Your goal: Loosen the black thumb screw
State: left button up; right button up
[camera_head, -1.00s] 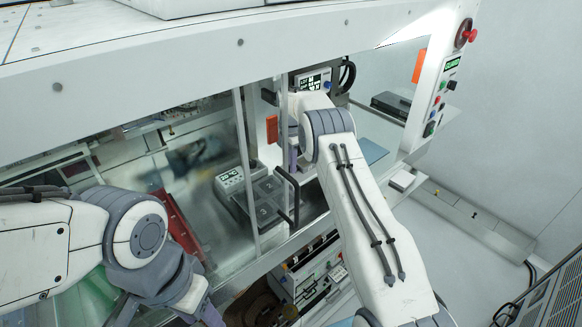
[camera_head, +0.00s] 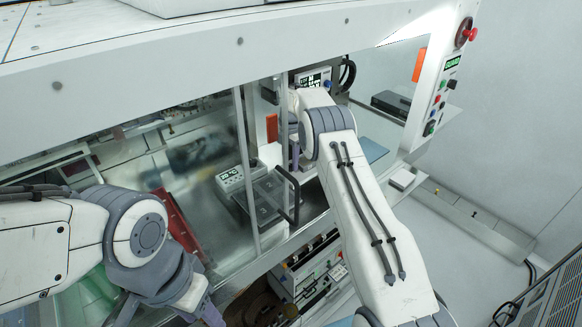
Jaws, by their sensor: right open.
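I cannot make out the black thumb screw; it is hidden or too small to tell. My right arm reaches through the machine's opening, and its gripper (camera_head: 295,157) is mostly hidden behind my own wrist. Only a sliver of its purple-grey finger shows, beside the edge of the clear door (camera_head: 262,210). The gripper is open, and I see nothing held in it. My left gripper (camera_head: 212,314) is at the bottom edge, low in front of the machine. Only part of a finger shows, so its opening cannot be judged.
The clear door has a black handle (camera_head: 290,190). Behind it sit a small unit with a display (camera_head: 230,178) and a dark numbered plate (camera_head: 265,197).

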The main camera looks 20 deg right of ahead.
jog(key=shift+r, duration=2.15)
